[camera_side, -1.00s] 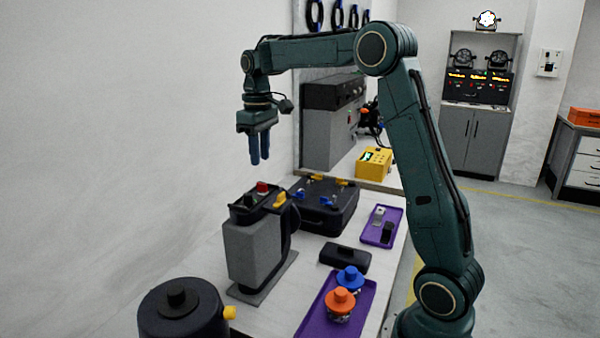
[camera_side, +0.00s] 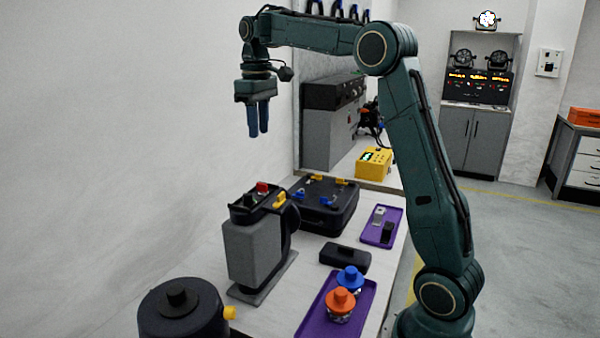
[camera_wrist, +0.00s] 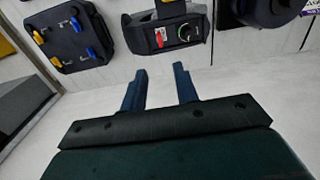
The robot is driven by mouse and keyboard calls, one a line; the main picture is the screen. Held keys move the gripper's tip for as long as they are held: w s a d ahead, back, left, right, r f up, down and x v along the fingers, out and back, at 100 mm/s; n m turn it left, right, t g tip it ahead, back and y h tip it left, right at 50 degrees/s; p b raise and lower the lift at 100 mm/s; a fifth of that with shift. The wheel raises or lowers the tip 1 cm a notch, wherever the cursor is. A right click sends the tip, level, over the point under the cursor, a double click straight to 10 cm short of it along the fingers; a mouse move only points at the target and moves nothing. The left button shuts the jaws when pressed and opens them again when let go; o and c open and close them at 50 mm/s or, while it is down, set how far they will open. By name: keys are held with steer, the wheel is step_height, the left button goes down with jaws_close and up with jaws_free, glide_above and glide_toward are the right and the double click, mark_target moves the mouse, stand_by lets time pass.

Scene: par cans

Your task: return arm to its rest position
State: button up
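My gripper (camera_side: 258,121) hangs pointing down, high above the bench at the left in the side view. Its two blue fingers stand apart with nothing between them. In the wrist view my gripper (camera_wrist: 160,88) also shows its two fingers spread and empty. My arm is raised, with its upper link bent over toward the left wall. The gripper touches nothing.
Below are a grey machine (camera_side: 251,253) with coloured knobs, a black case (camera_side: 325,215) with coloured latches, and a black round pot (camera_side: 182,312). A purple tray (camera_side: 312,322) holds orange- and blue-capped jars (camera_side: 341,301). A smaller purple tray (camera_side: 378,238) lies behind. Air around the gripper is clear.

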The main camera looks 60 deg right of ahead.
steer(key=shift+a, duration=0.1)
steer(key=s+a+r+t, duration=0.1)
steer(key=s+a+t, duration=0.2)
steer(key=s+a, duration=0.8)
steer(key=s+a+f+t, duration=0.1)
steer(key=s+a+f, duration=0.1)
steer(key=s+f, duration=0.2)
steer(key=s+a+f+t, duration=0.1)
steer(key=s+a+f, duration=0.2)
steer(key=s, duration=0.8)
step_height(320, 180, down, 2)
steer(key=shift+f+t, duration=0.1)
steer(key=shift+t, duration=0.2)
